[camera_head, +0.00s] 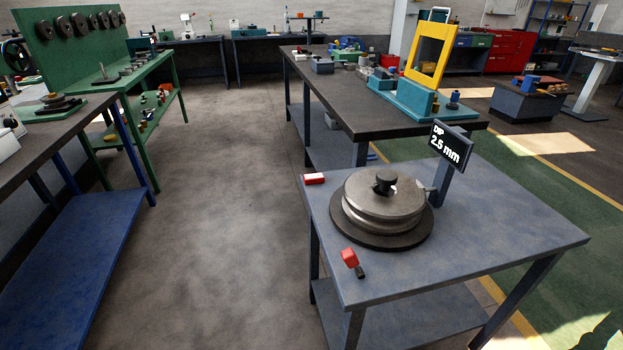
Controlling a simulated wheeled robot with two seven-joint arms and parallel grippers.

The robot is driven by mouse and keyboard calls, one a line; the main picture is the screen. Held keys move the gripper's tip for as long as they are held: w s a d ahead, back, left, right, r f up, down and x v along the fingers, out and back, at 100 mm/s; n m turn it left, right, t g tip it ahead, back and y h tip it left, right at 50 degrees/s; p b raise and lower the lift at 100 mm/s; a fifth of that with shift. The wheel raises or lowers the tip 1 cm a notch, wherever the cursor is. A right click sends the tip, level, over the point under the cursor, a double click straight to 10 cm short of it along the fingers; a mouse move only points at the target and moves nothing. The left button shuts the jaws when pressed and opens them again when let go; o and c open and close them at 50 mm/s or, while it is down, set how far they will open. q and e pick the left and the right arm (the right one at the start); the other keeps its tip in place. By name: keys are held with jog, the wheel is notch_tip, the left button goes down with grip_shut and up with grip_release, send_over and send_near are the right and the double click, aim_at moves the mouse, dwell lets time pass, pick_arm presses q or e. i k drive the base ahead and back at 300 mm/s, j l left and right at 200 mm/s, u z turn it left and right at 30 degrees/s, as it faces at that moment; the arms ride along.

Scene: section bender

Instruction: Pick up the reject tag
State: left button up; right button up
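Two small red things lie on the grey-blue table (500,235) at the right front. One is a flat red block with a white end (314,178) at the table's far left corner. The other is a red piece with a dark stem or foot (350,258) near the left front edge. No lettering is readable on either, so I cannot tell which is the reject tag. Neither of my grippers shows in the head view.
A grooved metal roller on a dark round base (385,208) stands mid-table. Behind it is a sign reading "DIP 2.5 mm" (452,147). A dark bench with a yellow-framed machine (430,55) stands beyond. The floor (220,220) left of the table is clear.

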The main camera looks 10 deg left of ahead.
aim_at(317, 178)
jog(key=i+j+z, duration=0.3)
jog(key=j, duration=0.3)
jog(key=j+z, duration=0.3)
jog(key=j, duration=0.25)
jog(key=j+z, duration=0.3)
jog(key=j, duration=0.35)
jog(key=i+j+z, duration=0.8)
jog(key=i+j, duration=0.15)
jog(key=j, duration=0.25)
